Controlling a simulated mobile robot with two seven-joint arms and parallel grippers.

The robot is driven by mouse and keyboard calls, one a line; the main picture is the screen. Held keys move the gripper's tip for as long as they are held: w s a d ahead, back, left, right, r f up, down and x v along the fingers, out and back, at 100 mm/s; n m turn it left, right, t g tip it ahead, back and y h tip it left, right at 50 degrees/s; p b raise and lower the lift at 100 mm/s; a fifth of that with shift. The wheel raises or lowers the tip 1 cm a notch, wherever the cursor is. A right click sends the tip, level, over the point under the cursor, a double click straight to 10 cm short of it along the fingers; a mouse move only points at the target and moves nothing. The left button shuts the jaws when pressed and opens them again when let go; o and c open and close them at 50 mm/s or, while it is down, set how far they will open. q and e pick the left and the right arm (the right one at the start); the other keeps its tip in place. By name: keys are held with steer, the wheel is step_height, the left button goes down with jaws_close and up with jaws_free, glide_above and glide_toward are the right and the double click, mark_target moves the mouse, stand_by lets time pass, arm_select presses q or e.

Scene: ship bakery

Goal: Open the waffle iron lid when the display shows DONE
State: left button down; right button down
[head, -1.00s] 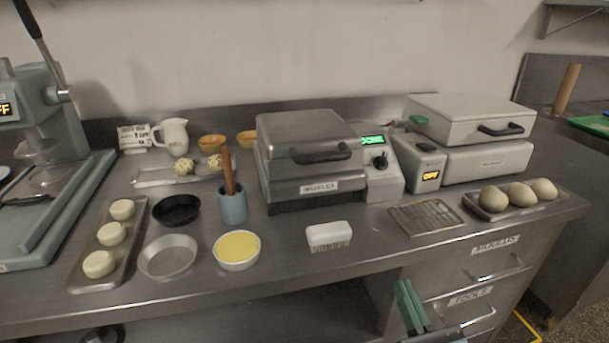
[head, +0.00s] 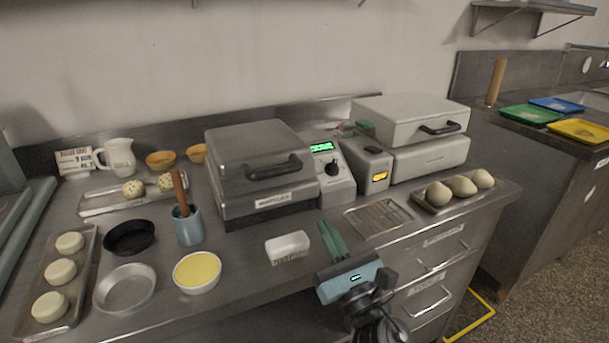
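The waffle iron (head: 258,172) is a grey metal box on the counter, in the middle of the head view. Its lid is shut, with a dark handle (head: 274,168) on the front. Its control box at the right has a lit green display (head: 322,147) and a black knob (head: 332,168); the display's letters are too small to read surely now. My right gripper (head: 331,238), with green fingers, is over the counter's front edge, in front of and below the waffle iron, apart from the handle. Its finger gap is unclear. My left gripper is out of view.
A second, lighter appliance (head: 432,158) stands at the right. A white-topped brush (head: 288,245), a wire rack (head: 378,218) and a bowl of yellow batter (head: 197,272) lie in front. A blue crock (head: 187,227) with a wooden tool stands left of the iron.

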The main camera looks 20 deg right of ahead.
steer(key=p+x, duration=0.2)
steer(key=x, duration=0.9)
steer(key=shift+w, duration=0.25)
